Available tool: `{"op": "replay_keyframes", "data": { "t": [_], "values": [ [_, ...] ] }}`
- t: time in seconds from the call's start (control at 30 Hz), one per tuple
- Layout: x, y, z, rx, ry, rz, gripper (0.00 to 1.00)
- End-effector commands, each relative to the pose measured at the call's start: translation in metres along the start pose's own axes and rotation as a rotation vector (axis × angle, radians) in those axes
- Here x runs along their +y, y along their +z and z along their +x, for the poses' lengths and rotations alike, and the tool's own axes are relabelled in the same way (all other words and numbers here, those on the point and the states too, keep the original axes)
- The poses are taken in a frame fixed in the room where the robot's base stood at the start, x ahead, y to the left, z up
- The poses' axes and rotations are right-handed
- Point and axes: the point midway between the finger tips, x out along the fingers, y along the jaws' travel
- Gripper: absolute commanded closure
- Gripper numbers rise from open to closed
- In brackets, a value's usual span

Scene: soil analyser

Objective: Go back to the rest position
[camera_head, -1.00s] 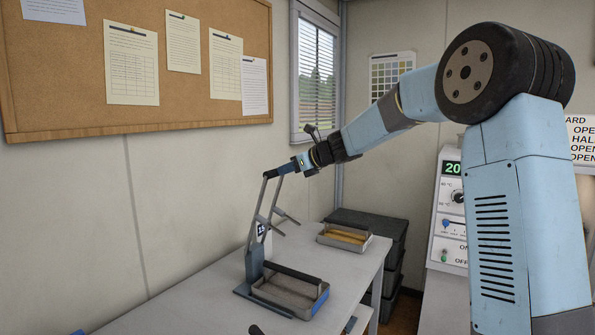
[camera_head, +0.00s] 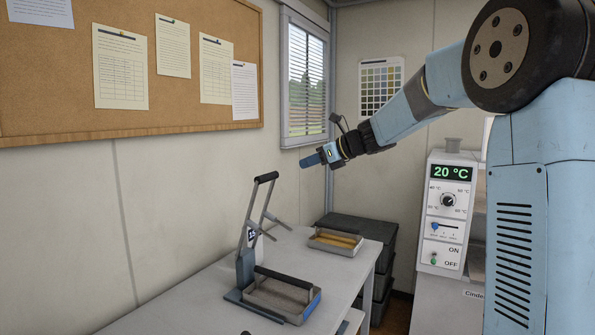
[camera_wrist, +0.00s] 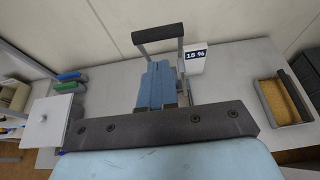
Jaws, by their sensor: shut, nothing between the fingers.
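My gripper (camera_head: 312,160) is shut and empty, held in the air above the table. In the head view it is up and to the right of the grey lever device's black handle (camera_head: 266,177), with a gap between them. The lever device (camera_head: 245,265) stands on the table with its arm raised. In the wrist view my blue fingers (camera_wrist: 157,85) are together, and the handle (camera_wrist: 157,33) shows beyond them. A sign reading "15 %" (camera_wrist: 196,55) shows on the device there.
A grey tray (camera_head: 304,320) sits at the device's foot. A second tray (camera_head: 336,249) with tan contents is farther back on the white table (camera_head: 180,318). Dark crates (camera_head: 365,229) stand behind. An oven-like unit showing 20 °C (camera_head: 447,215) is at right.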

Motion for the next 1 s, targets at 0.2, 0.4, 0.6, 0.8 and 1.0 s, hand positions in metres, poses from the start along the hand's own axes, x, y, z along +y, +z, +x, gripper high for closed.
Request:
{"op": "replay_keyframes", "data": {
  "t": [0.2, 0.4, 0.6, 0.8, 1.0],
  "values": [
    [0.0, 0.002, -0.011, 0.001, 0.0, 0.0, 1.0],
    [0.0, 0.002, -0.012, 0.001, 0.0, 0.0, 1.0],
    [0.006, 0.001, -0.014, 0.014, 0.0, -0.03, 1.0],
    [0.05, -0.018, -0.033, 0.139, 0.012, -0.296, 1.0],
    [0.106, -0.054, -0.071, 0.321, 0.063, -0.692, 1.0]
  ]
}}
